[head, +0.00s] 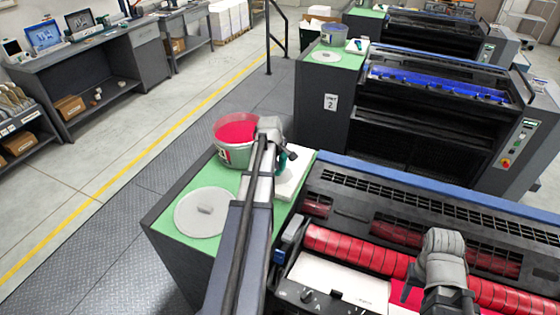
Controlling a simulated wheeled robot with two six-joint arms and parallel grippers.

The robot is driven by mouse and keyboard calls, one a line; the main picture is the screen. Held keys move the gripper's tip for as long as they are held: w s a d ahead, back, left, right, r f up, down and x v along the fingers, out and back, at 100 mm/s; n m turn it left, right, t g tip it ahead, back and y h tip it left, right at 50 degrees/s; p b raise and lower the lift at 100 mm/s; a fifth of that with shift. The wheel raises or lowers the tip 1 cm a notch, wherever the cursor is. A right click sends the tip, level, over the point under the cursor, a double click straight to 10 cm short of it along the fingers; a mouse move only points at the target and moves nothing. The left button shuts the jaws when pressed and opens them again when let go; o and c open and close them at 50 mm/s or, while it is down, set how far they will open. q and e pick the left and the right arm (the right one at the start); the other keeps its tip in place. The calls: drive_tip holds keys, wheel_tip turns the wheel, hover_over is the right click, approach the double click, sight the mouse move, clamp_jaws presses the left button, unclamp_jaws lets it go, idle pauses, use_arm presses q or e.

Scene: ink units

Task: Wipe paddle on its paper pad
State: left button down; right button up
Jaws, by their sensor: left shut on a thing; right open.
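My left gripper (287,157) is over the green-topped stand, between the ink tub and the white paper pad (296,178). It is shut on the paddle, whose teal part (282,163) shows just below the wrist. The rest of the paddle is hidden behind my arm, so I cannot tell if it touches the pad. The pad lies flat on the green top, its left part covered by my arm. The tub (232,155) of red ink stands open to the left of the pad.
A round grey lid (203,212) lies on the green top (170,234) in front of the tub. The near press with red rollers (360,250) fills the lower right. A second press (430,110) stands behind. The walkway at left is clear.

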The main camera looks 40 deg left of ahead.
use_arm(q)
drive_tip(key=shift+s+d, duration=0.25)
drive_tip(key=shift+s, duration=0.6)
drive_tip(key=p+v, duration=0.6)
drive_tip(key=shift+w+a+r, duration=0.15)
drive_tip(key=shift+w, duration=0.1)
idle(0.3)
